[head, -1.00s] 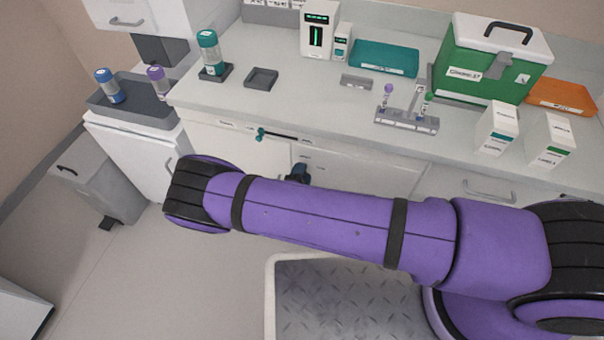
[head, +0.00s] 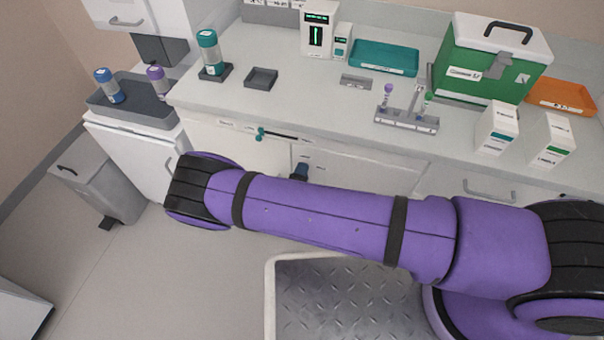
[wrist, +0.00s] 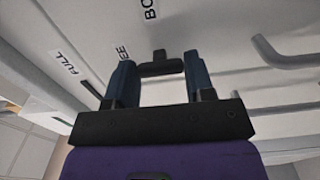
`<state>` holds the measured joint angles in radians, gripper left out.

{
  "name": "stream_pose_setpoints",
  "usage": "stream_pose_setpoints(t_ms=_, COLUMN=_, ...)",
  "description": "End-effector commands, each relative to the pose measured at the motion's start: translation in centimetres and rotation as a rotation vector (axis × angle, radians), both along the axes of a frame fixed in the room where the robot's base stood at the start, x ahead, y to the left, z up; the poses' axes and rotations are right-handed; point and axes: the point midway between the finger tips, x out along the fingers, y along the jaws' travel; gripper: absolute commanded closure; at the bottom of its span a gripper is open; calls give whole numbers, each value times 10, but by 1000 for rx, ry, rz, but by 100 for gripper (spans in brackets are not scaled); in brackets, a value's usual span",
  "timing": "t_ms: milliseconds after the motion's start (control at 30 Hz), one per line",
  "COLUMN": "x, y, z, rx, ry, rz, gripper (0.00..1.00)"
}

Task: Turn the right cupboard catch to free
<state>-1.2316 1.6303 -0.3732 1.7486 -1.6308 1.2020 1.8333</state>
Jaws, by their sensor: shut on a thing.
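The catch (wrist: 161,68) is a dark bar with a short stub, on the pale cupboard front in the wrist view. It lies between the two blue fingers of my gripper (wrist: 160,78), which is shut on it. The stub points up in the picture, between a label ending in "EE" (wrist: 122,54), partly hidden by the left finger, and one starting "BO" (wrist: 149,9). A "FULL" label (wrist: 66,62) is farther left. In the head view only a dark blue bit of my gripper (head: 300,172) shows behind my purple arm; the catch is hidden there.
A grey bar handle (wrist: 290,55) sticks out to the right of the catch. A teal knob on a dark bar (head: 260,134) sits on the front farther left. The counter above holds a tube rack (head: 406,121), a green box (head: 488,75) and white cartons.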

Motion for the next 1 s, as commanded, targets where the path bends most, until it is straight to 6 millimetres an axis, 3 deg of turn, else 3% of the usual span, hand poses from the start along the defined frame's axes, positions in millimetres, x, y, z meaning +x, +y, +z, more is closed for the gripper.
stream_pose_setpoints(t_ms=167, x=0, y=0, z=-1, rx=2, ry=2, rz=0, gripper=75)
stream_pose_setpoints(t_ms=200, x=0, y=0, z=-1, rx=2, ry=2, rz=0, gripper=49)
stream_pose_setpoints(t_ms=300, x=0, y=0, z=-1, rx=1, ry=2, rz=0, gripper=26)
stream_pose_setpoints(t_ms=667, x=-3, y=2, z=0, rx=0, ry=1, rz=0, gripper=26)
stream_pose_setpoints(t_ms=1000, x=-54, y=20, z=0, rx=1, ry=3, rz=2, gripper=26)
